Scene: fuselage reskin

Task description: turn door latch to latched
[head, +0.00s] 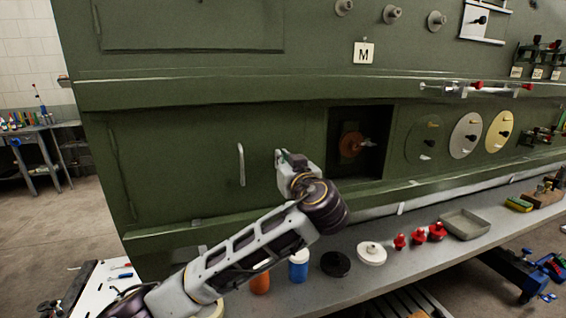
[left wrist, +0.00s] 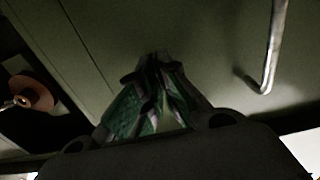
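A green hull door (head: 190,160) fills the middle left of the head view, with a light vertical bar handle (head: 241,165). The handle also shows in the left wrist view (left wrist: 272,50). My left gripper (head: 281,157) is at the door's right part, between the handle and the square opening. In the left wrist view its fingers (left wrist: 153,66) converge, with their tips close together near the door surface. I cannot make out the latch; the gripper may hide it, and I cannot tell whether anything is between the tips. My right gripper is not in view.
A dark square opening (head: 373,115) with an orange-brown round part (head: 351,144) is to the right. Below runs a grey shelf (head: 310,295) with a blue-and-white jar (head: 299,266), a black disc (head: 336,264), a white disc (head: 371,254), red knobs (head: 419,235) and a tray (head: 466,222).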

